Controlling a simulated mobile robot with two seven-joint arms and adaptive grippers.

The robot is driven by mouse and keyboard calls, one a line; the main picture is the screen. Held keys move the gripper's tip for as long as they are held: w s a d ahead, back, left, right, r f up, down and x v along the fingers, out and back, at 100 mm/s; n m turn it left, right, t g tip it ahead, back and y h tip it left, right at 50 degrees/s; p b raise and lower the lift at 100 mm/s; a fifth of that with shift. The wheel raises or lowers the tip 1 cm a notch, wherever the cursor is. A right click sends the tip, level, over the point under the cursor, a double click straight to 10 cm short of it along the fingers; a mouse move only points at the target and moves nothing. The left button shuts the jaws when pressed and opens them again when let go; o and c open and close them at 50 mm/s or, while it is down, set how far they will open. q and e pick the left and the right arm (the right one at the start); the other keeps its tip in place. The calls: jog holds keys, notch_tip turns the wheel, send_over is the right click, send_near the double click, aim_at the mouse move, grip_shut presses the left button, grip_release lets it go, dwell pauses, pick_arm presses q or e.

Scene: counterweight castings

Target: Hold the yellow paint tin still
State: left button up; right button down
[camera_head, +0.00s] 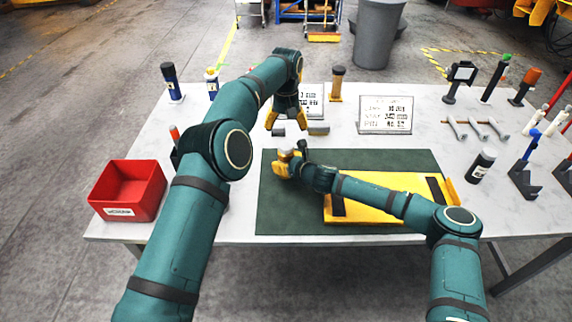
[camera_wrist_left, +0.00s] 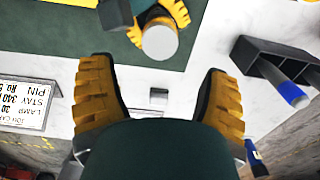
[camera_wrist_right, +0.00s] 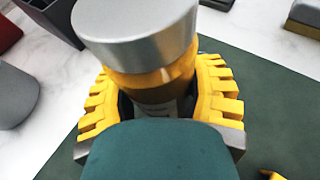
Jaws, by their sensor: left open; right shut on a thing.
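The yellow paint tin (camera_wrist_right: 150,84) has a grey lid and stands between the yellow fingers of my right gripper (camera_wrist_right: 158,100), which is shut on it. In the head view the tin (camera_head: 285,154) is at the left end of the green mat (camera_head: 290,215), largely hidden by the right gripper (camera_head: 288,166). My left gripper (camera_head: 287,118) is open and empty, pointing down beyond the tin, near the mat's far edge. In the left wrist view the grey lid of the tin (camera_wrist_left: 160,42) shows ahead of the open left fingers (camera_wrist_left: 158,80).
A yellow board with dark strips (camera_head: 382,184) lies on the mat under my right forearm. A red bin (camera_head: 128,190) stands at the table's left. Printed signs (camera_head: 386,114) and bottles stand at the back; a black bottle (camera_head: 480,165) is at the right.

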aim_at(286, 145)
pick_arm(q)
jog(key=shift+f, duration=0.1)
jog(key=shift+f, duration=3.95)
jog(key=c, duration=1.2)
jog(key=o, duration=1.2)
jog(key=shift+r, duration=2.3)
